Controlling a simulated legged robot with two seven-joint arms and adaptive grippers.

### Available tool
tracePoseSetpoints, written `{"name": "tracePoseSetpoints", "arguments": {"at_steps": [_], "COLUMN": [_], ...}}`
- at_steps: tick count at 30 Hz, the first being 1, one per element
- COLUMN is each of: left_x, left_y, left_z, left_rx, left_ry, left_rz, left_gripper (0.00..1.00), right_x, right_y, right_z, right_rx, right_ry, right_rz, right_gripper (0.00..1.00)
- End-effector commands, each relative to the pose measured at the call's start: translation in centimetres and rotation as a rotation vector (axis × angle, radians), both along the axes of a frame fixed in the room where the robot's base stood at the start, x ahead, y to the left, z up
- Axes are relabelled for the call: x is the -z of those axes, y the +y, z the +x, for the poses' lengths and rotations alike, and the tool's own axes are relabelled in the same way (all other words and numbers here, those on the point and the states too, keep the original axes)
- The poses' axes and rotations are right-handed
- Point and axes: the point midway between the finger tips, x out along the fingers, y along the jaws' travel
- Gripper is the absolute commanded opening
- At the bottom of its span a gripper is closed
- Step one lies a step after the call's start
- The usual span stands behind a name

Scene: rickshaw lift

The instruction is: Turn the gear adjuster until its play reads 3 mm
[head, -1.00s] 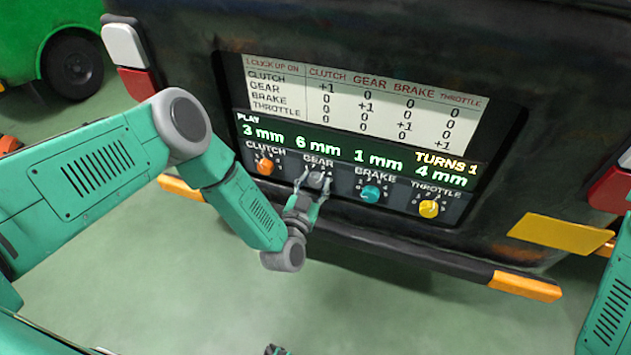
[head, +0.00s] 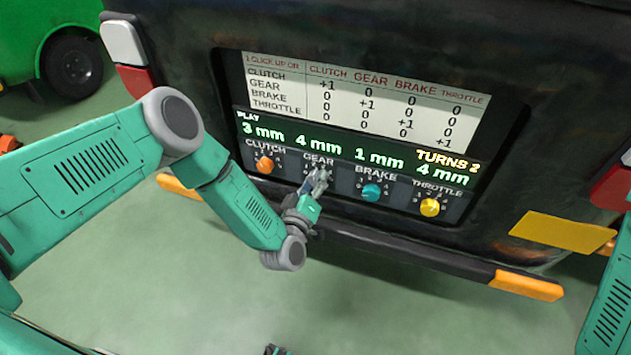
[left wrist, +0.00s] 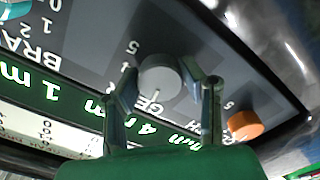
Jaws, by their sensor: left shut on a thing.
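The gear adjuster is a grey knob (left wrist: 160,76) under the GEAR label on the panel. The gear play reading (head: 314,140) shows 4 mm. My left gripper (head: 320,178) is at this knob in the head view and hides most of it there. In the left wrist view its two fingers (left wrist: 165,95) stand on either side of the knob, and it is shut on it. My right gripper does not show clearly; only part of my right arm is at the right edge.
The orange clutch knob (head: 264,165) reads 3 mm, the teal brake knob (head: 371,192) 1 mm and the yellow throttle knob (head: 430,207) 4 mm. The turns counter (head: 447,160) reads 2. A click chart (head: 365,107) is above. A dark bumper (head: 400,255) runs below.

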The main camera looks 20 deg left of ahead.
Motion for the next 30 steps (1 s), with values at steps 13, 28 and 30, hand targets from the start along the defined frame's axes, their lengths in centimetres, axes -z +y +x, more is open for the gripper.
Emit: {"name": "tracePoseSetpoints", "arguments": {"at_steps": [13,28,30], "left_x": [0.9,0.7,0.7], "left_y": [-0.2,-0.3,-0.3], "left_z": [-0.6,-0.6,-0.6], "left_rx": [0.005,0.005,0.004], "left_ry": [0.036,0.047,0.048], "left_rz": [-0.42,-0.757,-0.782], "left_gripper": [0.07,0.07,0.07], "right_x": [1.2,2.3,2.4], "right_y": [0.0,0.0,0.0], "right_z": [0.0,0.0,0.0], "right_rx": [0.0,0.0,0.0], "right_ry": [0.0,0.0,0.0], "right_rz": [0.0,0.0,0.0], "right_gripper": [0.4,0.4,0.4]}}
